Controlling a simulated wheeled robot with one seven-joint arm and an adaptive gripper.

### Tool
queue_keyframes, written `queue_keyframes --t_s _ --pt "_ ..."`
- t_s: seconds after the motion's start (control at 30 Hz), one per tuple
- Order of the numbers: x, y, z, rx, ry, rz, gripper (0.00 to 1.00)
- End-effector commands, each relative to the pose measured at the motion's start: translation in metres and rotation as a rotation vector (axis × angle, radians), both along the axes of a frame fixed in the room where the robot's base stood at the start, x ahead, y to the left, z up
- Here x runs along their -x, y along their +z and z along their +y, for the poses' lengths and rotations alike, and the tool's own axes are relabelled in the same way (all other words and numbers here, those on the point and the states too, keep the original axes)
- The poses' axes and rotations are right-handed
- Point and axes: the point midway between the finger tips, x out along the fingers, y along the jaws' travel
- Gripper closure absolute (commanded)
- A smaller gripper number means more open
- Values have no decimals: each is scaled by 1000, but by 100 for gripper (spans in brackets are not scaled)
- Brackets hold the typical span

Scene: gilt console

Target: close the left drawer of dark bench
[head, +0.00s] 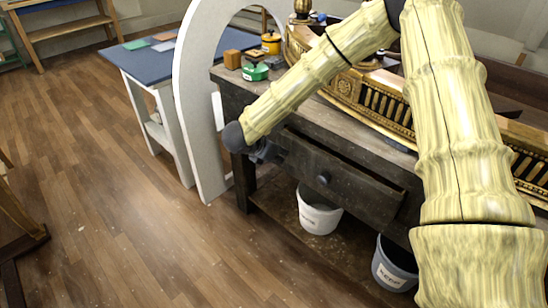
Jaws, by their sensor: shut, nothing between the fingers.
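The dark bench (230,98) runs from the middle toward the lower right. Its left drawer (345,187), dark wood with a round knob, stands out from the bench a little, with a dark gap showing above its front. My gripper (264,152) is small and dark, at the end of my arm, just at the upper left end of the drawer front. It is shut and holds nothing. Its fingertips are partly hidden, and I cannot tell whether it touches the drawer.
A white arch (190,110) stands against the bench's left end.

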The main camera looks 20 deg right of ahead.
Motion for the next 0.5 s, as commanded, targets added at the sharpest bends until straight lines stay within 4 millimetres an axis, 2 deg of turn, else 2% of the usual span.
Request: queue_keyframes --t_s 0.37,0.5 --pt "-1 0 -2 0 -1 -1 100" --pt "-4 -1 -11 -2 -4 -2 100"
